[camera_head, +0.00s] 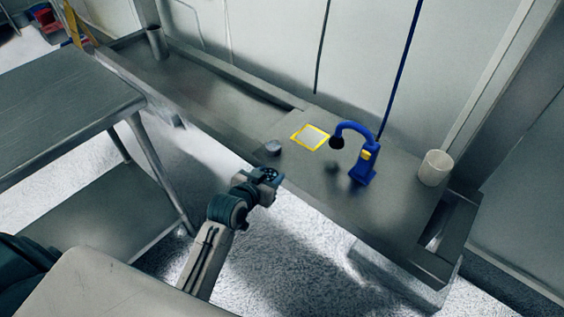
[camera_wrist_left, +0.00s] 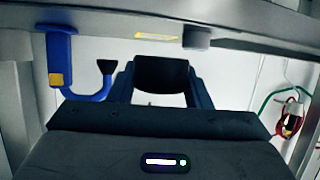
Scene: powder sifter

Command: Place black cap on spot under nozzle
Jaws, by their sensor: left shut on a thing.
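My left gripper (camera_head: 268,173) is near the front edge of the grey bench, seen from above. In the left wrist view its two dark fingers (camera_wrist_left: 160,92) close around a dark, rounded thing, which looks like the black cap (camera_wrist_left: 160,74). In the head view the cap is hard to make out. The blue dispenser (camera_head: 365,163) stands upright on the bench with a curved neck ending in a black nozzle (camera_head: 336,143). The nozzle also shows in the left wrist view (camera_wrist_left: 106,66). A dark patch (camera_head: 333,168) lies on the bench below the nozzle. My right gripper is not in view.
A small grey round container (camera_head: 273,147) sits near the bench's front edge, close beyond my left gripper. A yellow-bordered square (camera_head: 310,137) lies behind it. A wall closes the back; another metal table (camera_head: 70,105) is at left.

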